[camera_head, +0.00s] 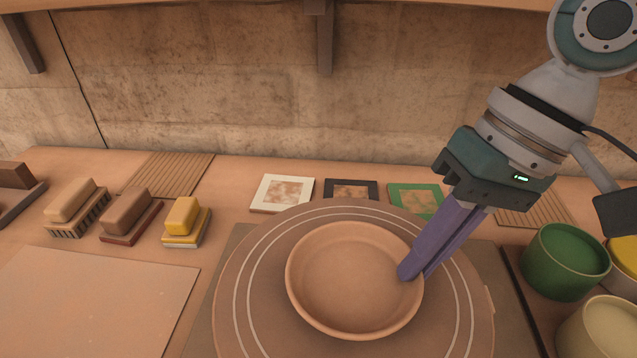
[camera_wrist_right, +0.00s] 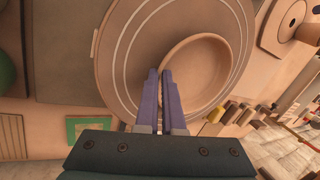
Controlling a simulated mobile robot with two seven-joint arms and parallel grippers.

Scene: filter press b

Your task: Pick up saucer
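The saucer (camera_head: 350,275) is a round, shallow tan dish with a raised rim. It is over the round turntable (camera_head: 250,315), which has pale rings, and I cannot tell if they touch. My right gripper (camera_head: 412,274) comes down from the upper right, its purple fingers at the saucer's right rim. In the right wrist view the fingertips (camera_wrist_right: 159,72) are close together, one on each side of the saucer (camera_wrist_right: 205,75) rim, with the wall between them. The gripper looks shut on that rim. The saucer looks about level and empty. My left gripper is out of view.
A green pot (camera_head: 565,262) and a cream pot (camera_head: 605,330) stand at the right, close to the turntable. White (camera_head: 258,207) and green-framed (camera_head: 427,190) tiles lie behind. Several blocks on small bases, including a yellow one (camera_head: 184,215), stand left. A flat board (camera_head: 95,300) lies front left.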

